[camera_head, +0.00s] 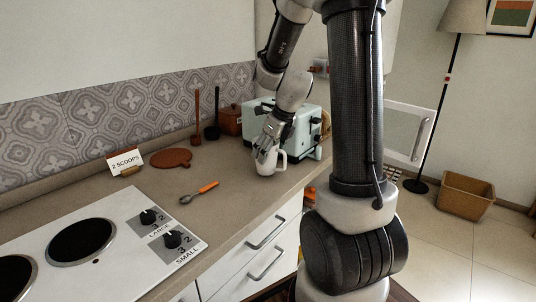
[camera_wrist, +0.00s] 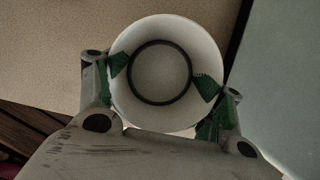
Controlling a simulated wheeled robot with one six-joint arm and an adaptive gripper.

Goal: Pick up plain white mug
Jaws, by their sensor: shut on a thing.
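The plain white mug (camera_head: 267,165) stands upright on the counter, close in front of the pale green toaster (camera_head: 304,135). Its handle points right in the head view. My gripper (camera_head: 264,152) comes down on the mug from above and is shut on it. In the wrist view, the mug (camera_wrist: 166,28) is seen from above, with a dark ring inside. The mug's lower part is hidden in the wrist view.
An orange-handled spoon (camera_head: 199,192), a round reddish board (camera_head: 171,159) and a "2 SCOOPS" card (camera_head: 125,161) lie to the left. A cooktop (camera_head: 115,215) fills the front left. The counter's front edge is close to the mug. A basket (camera_head: 466,196) stands on the floor.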

